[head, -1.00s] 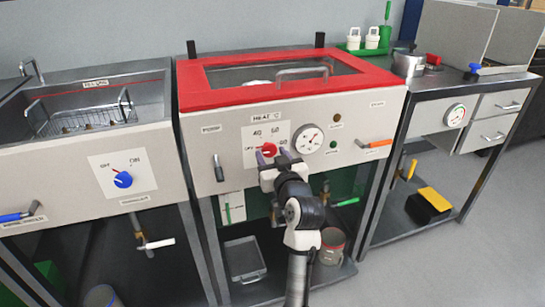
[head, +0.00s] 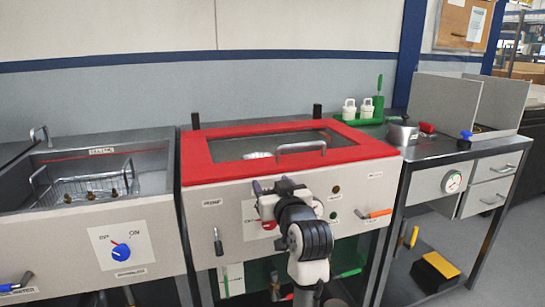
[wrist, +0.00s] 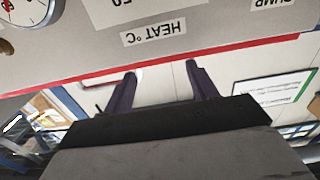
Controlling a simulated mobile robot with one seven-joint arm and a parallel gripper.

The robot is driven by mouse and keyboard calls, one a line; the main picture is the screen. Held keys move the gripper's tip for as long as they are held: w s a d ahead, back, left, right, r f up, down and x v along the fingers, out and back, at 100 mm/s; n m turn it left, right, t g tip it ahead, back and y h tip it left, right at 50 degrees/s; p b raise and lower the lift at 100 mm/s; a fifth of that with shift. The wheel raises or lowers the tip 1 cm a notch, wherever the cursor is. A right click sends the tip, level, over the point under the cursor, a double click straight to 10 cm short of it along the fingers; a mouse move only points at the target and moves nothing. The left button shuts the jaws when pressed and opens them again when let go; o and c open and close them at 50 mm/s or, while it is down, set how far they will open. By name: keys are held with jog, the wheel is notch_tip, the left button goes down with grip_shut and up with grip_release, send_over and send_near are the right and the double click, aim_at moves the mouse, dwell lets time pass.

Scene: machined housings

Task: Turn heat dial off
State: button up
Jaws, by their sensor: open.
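The red heat dial (head: 268,225) is on the front panel (head: 205,243) of the red-topped middle unit, largely hidden behind my arm in the head view. Its setting cannot be read. My gripper (head: 272,185) is open and empty, with its purple fingers above the dial, near the panel's top edge. The wrist view is upside down. It shows the two fingers (wrist: 161,72) apart with nothing between them, near the HEAT °C label (wrist: 153,33). The dial is not in the wrist view.
A round gauge (wrist: 24,10) is beside the label. An orange-handled lever (head: 377,213) and a black-handled lever (head: 218,241) stick out from the panel. A blue knob (head: 121,252) is on the left unit. The red lid frame (head: 197,163) has a metal handle (head: 301,147).

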notch_tip(320, 180, up, 7)
jog(key=shift+p, duration=0.3)
